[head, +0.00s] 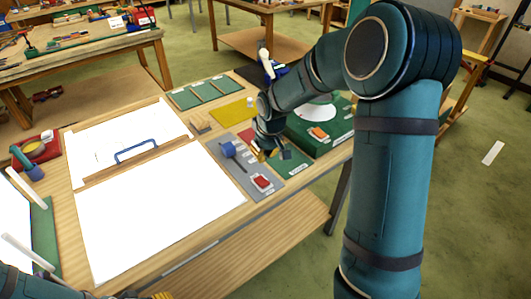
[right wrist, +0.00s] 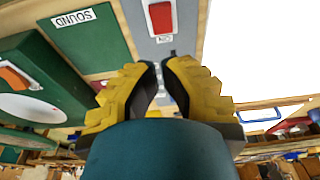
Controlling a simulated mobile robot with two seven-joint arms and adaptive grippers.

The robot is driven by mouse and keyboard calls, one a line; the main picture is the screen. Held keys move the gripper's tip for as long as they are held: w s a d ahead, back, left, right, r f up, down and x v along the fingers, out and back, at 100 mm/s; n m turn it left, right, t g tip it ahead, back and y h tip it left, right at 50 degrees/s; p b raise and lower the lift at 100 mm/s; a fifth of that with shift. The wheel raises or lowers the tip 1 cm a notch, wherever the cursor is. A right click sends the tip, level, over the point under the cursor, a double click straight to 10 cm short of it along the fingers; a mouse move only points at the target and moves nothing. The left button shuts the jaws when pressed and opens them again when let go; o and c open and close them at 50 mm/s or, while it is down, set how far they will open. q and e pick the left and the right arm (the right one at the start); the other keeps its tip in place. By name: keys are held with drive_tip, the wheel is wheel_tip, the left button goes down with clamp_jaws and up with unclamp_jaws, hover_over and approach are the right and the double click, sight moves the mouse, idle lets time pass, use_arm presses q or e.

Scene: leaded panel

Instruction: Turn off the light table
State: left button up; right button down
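The light table's white surface (head: 160,215) glows bright in the head view. A grey panel (head: 245,172) beside it carries a red switch (head: 262,182) with a white label and a blue knob (head: 228,149). The red switch also shows at the top of the right wrist view (right wrist: 161,17). My right gripper (head: 266,152) hangs over the far right part of the grey panel, apart from the switch. Its yellow fingers (right wrist: 162,64) are nearly together, with nothing seen held. Only a yellow bit of my left gripper (head: 164,296) shows at the bottom edge.
Green tiles (head: 202,92) and a yellow sheet (head: 234,110) lie behind.

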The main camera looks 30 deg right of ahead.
sight(263, 180)
drive_tip(key=x, duration=0.6)
drive_tip(key=s+b+x, duration=0.1)
drive_tip(key=x, duration=0.2)
drive_tip(key=shift+f, duration=0.1)
drive_tip(key=shift+s+f, duration=0.1)
drive_tip(key=shift+f, duration=0.45)
drive_tip(key=b, duration=0.1)
drive_tip(key=f+t+b, duration=0.1)
drive_tip(key=shift+s+d+b, duration=0.1)
drive_tip(key=shift+s+b, duration=0.15)
drive_tip(key=shift+b, duration=0.1)
drive_tip(key=shift+r, duration=0.15)
drive_tip(key=shift+w, duration=0.15)
